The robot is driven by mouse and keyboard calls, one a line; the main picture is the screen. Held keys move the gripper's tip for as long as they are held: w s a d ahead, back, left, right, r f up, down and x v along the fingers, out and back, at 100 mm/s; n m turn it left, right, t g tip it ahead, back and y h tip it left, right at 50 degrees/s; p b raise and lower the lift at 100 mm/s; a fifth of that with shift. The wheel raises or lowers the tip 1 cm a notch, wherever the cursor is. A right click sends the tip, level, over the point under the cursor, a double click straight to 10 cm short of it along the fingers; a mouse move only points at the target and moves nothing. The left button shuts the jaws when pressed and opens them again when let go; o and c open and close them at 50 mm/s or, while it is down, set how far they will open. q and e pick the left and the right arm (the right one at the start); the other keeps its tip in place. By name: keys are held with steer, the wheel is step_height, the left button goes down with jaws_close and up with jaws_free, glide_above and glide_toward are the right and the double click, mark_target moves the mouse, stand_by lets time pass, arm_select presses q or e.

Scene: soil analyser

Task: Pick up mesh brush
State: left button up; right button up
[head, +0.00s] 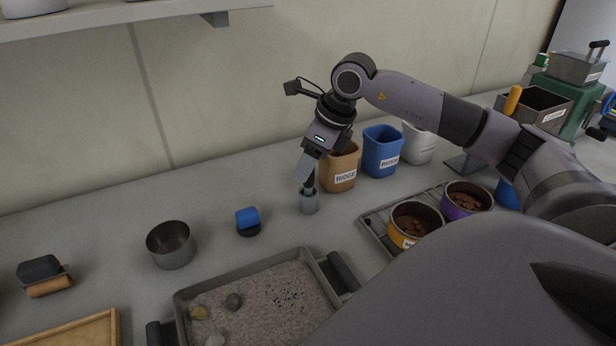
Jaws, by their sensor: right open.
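My right gripper (307,184) points down at a small grey cylindrical holder (309,203) in the middle of the counter. Its jaws are open, and the fingertips are at the top of the holder. A thin dark upright part shows between the fingers and the holder; it may be the mesh brush's handle, but it is too small and covered to be sure. My left gripper is not in view.
A tan RIDGE bin (341,168) and a blue bin (382,152) stand close behind the right gripper. A blue-and-black object (247,221) and a metal cup (171,246) stand left. A soil tray (182,305) lies in front, and a rack with pots (415,222) right.

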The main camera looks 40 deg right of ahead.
steer(key=shift+x, duration=1.05)
steer(key=shift+c, duration=0.4)
jaws_close()
steer(key=shift+r, duration=0.1)
